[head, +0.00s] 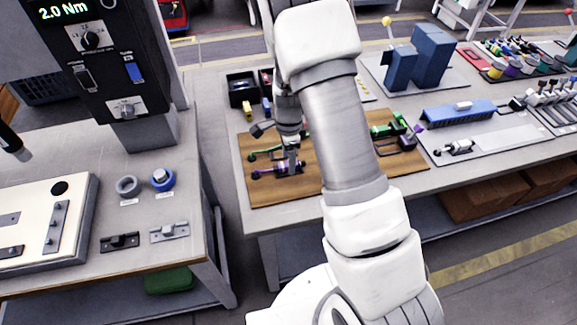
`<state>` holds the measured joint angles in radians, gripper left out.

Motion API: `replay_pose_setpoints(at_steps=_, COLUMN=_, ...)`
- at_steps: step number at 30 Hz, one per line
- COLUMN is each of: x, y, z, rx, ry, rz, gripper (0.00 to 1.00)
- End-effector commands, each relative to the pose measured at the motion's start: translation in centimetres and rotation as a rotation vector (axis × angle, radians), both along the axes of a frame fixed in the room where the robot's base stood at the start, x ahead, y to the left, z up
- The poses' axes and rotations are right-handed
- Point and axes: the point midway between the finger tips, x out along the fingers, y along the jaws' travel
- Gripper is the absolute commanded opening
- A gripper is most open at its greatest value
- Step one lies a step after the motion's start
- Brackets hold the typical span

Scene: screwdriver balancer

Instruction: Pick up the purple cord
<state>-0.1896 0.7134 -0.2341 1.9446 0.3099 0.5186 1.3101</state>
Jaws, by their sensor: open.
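The purple cord (268,171) lies near the front left of the brown wooden board (262,192), with dark ends. My gripper (290,167) points down over this part of the board, at the cord. Its open fingers hide part of the cord's middle. I cannot tell from this view whether the fingers touch the cord or stand just above it. My arm covers the middle of the board.
A green cord (265,151) lies just behind the purple one. Green and purple tools (400,134) lie at the board's right. Small dark bins (242,90) stand behind the board. A torque unit (110,60) stands on the left bench. The board's front strip is clear.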

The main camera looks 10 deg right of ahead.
Motion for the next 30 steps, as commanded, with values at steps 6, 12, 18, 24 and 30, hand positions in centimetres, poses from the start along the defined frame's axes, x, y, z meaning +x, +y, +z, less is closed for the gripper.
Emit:
replay_pose_setpoints(at_steps=6, x=0.03, y=0.01, z=-1.06, rx=0.000, ry=-0.001, rz=0.000, gripper=0.65)
replay_pose_setpoints(at_steps=12, x=0.03, y=0.01, z=-1.02, rx=0.000, ry=-0.001, rz=0.000, gripper=0.52)
replay_pose_setpoints(at_steps=18, x=0.03, y=0.02, z=-1.01, rx=0.000, ry=-0.001, rz=0.000, gripper=0.16)
replay_pose_setpoints(at_steps=24, x=0.03, y=0.01, z=-1.00, rx=0.000, ry=-0.001, rz=0.000, gripper=0.00)
replay_pose_setpoints(at_steps=30, x=0.04, y=0.01, z=-0.97, rx=0.000, ry=-0.001, rz=0.000, gripper=0.00)
